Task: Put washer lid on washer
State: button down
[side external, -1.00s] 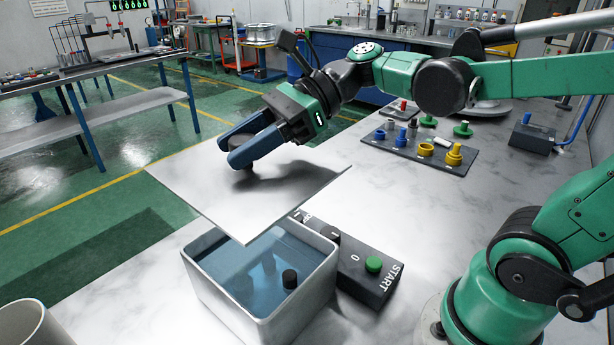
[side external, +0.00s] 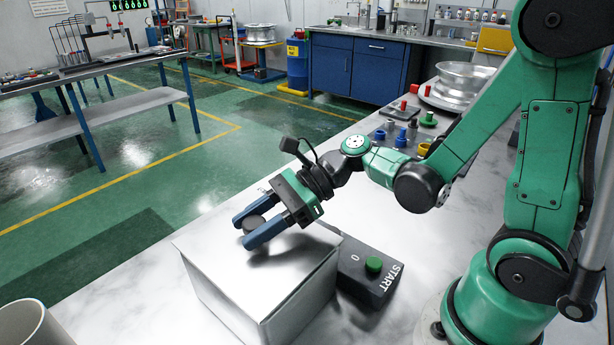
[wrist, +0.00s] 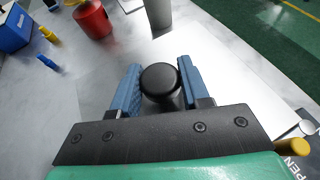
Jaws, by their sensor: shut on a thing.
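The washer lid (side external: 215,258) is a flat light metal plate with a black round knob (side external: 255,225). It lies over the top of the washer (side external: 305,304), a square metal box, and hides the box's inside. The edges of lid and box look roughly lined up; I cannot tell whether a thin gap is left. My gripper (side external: 242,231) is shut on the lid's knob, with one blue finger on each side. In the wrist view, the knob (wrist: 160,82) stands between the two fingers.
A dark control box (side external: 362,285) with a green START button (side external: 373,264) stands right beside the washer. A grey cylinder (side external: 28,322) stands at the front left. Coloured parts (side external: 402,135) and a metal wheel (side external: 463,82) are at the back right of the table.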

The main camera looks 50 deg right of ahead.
jog(key=shift+f, duration=0.45)
jog(key=shift+f, duration=0.1)
jog(key=shift+c, duration=2.1)
grip_release()
jog(key=shift+s+d+r, duration=0.1)
jog(key=shift+d+r, duration=0.15)
jog(key=shift+d, duration=0.05)
jog(key=v, duration=1.1)
jog(key=shift+d, duration=0.15)
jog(key=shift+s, duration=0.1)
